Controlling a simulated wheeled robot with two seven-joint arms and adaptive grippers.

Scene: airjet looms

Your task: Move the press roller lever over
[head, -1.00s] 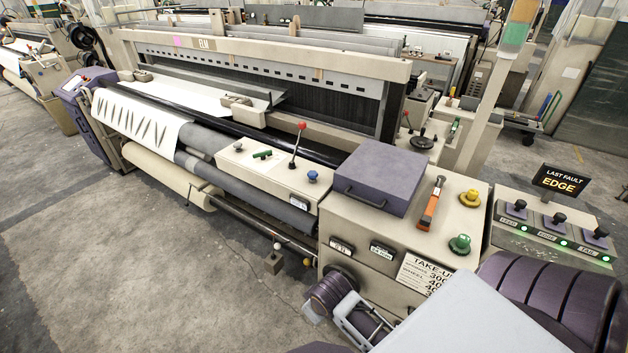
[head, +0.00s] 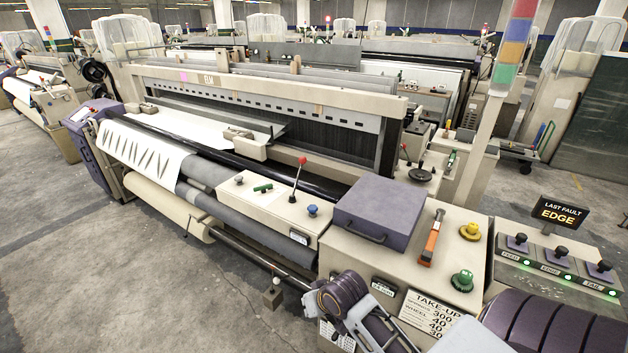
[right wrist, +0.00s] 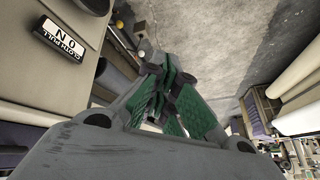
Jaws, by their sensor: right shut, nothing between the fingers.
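A lever with a red knob (head: 302,161) stands on the cream front box of the loom in the head view, leaning slightly right. A small pale ball knob (head: 277,281) sits lower, in front of the loom beneath the roller. No label shows which one is the press roller lever. My right gripper (right wrist: 158,88) is shut and empty in the right wrist view, its green-padded fingers together. A small greyish round knob (right wrist: 146,51) shows just beyond the fingers; I cannot tell whether they touch. In the head view my right arm reaches in from the lower right. My left gripper is out of view.
A purple box (head: 378,213) and an orange-handled tool (head: 432,238) lie on the cream cabinet, beside yellow (head: 470,230) and green (head: 462,280) knobs. A switch panel (head: 550,265) stands at right. Bare concrete floor (head: 90,270) is open at left.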

